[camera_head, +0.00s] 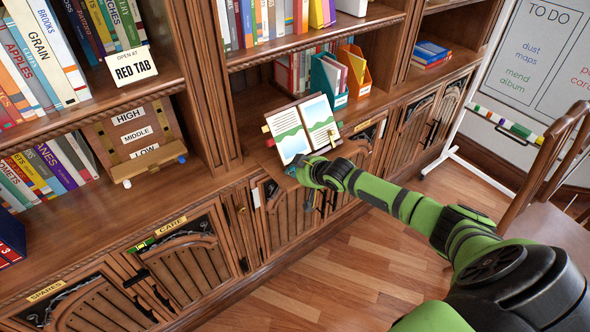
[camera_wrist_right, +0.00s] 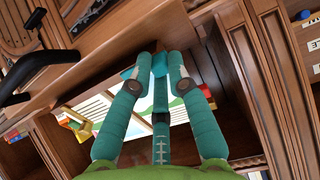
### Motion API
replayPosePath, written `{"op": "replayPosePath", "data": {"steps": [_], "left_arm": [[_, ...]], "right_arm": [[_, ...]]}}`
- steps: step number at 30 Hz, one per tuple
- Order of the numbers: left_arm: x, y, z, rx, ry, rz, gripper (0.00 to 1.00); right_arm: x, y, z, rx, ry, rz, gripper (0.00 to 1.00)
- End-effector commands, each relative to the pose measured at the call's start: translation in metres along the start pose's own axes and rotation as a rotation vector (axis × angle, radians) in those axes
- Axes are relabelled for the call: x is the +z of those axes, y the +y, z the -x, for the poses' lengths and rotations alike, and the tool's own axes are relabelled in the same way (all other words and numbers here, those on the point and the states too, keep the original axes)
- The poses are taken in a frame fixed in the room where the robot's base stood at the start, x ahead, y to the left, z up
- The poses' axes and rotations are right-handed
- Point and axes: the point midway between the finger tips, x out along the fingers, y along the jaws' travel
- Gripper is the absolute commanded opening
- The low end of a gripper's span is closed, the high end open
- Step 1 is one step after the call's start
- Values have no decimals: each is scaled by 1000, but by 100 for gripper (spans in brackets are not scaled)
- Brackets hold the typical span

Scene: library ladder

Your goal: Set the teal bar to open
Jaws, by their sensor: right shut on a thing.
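My right gripper (camera_head: 300,172) is at the front edge of the cabinet ledge, just below the open book. In the right wrist view its fingers (camera_wrist_right: 158,75) are closed around a small teal piece (camera_wrist_right: 158,64), which seems to be the teal bar. The fingers hide most of it, so I cannot tell its length or setting. In the head view a bit of teal (camera_head: 290,170) shows beside the fingers. My left gripper is not in view.
An open picture book (camera_head: 304,128) with coloured tabs stands just behind the gripper. A card (camera_head: 131,66) reads OPEN AT RED TAB. A wooden HIGH, MIDDLE, LOW board (camera_head: 135,130) stands at left. A chair (camera_head: 560,150) is at right; floor (camera_head: 340,262) is clear.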

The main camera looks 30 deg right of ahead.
Motion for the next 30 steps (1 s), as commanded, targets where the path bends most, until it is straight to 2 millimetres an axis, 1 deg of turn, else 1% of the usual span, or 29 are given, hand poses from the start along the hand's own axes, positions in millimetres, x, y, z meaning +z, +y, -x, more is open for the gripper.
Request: {"op": "replayPosePath", "data": {"steps": [1,2,3,4,14,17,20,23,30], "left_arm": [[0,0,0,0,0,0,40],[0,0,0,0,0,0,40],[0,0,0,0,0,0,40],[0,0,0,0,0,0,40],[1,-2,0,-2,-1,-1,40],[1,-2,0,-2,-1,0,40],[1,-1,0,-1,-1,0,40],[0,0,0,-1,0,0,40],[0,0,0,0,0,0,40]], "right_arm": [[5,-2,-1,-2,-9,-2,0],[5,-2,-1,-2,-10,-3,0],[5,-2,-1,-2,-10,-3,34],[5,-2,-1,-2,-10,-3,41],[3,-1,0,-1,-6,-3,41],[3,0,4,-1,-6,-2,41],[4,0,13,-2,-7,-2,41],[4,-1,28,-2,-7,0,41],[5,0,76,-1,-10,2,41]]}}
